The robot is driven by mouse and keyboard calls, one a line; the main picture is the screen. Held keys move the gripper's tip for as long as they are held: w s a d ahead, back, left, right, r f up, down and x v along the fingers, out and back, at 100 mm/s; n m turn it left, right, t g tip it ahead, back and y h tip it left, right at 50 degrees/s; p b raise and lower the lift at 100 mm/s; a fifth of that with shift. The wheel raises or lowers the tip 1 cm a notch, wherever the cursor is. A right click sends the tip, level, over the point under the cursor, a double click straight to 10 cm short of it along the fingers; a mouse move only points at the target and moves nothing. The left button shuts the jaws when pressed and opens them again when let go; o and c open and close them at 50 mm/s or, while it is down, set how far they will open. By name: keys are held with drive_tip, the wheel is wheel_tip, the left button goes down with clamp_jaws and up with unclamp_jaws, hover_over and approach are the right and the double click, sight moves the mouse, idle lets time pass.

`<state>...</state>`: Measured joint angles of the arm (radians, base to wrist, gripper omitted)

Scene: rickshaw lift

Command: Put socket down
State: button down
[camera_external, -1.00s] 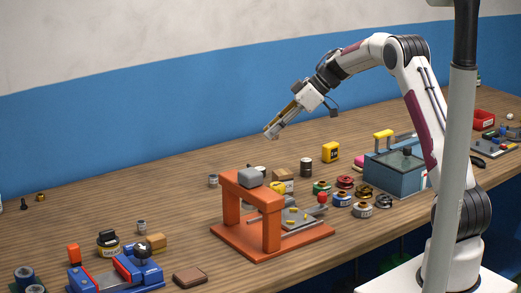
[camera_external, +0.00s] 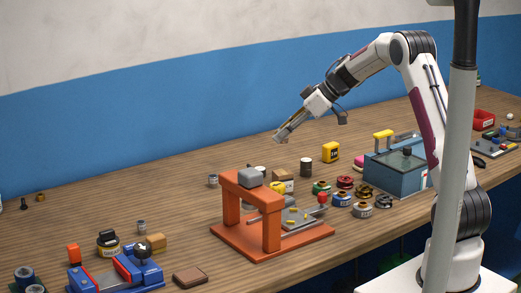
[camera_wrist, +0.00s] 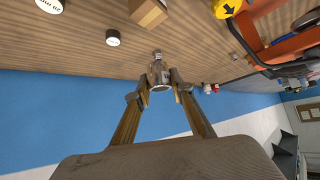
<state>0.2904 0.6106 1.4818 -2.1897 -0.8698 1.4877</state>
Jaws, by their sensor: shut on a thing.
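My gripper (camera_external: 280,138) is in the air above the back part of the wooden bench, left of the yellow tape measure. In the wrist view my gripper (camera_wrist: 160,90) is shut on a small grey metal socket (camera_wrist: 158,75), gripped between the two fingertips. The held socket is too small to make out in the external view. The bench top shows some way beyond the socket, so it is clear of the surface.
An orange press (camera_external: 272,232) with a grey block on top stands in front of my gripper. Tape rolls (camera_external: 343,198), a yellow tape measure (camera_external: 330,152) and a blue box (camera_external: 398,175) stand to the right. The bench's back left is mostly bare (camera_external: 120,195).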

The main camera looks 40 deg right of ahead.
hover_over(283, 172)
drive_tip(key=shift+w+f, duration=0.1)
drive_tip(key=shift+f, duration=2.5)
drive_tip(key=shift+f, duration=1.9)
drive_tip(key=shift+f, duration=0.15)
drive_tip(key=c, duration=1.8)
unclamp_jaws()
drive_tip(key=shift+o, duration=0.2)
drive_tip(key=shift+r, duration=0.2)
drive_tip(key=v, duration=1.2)
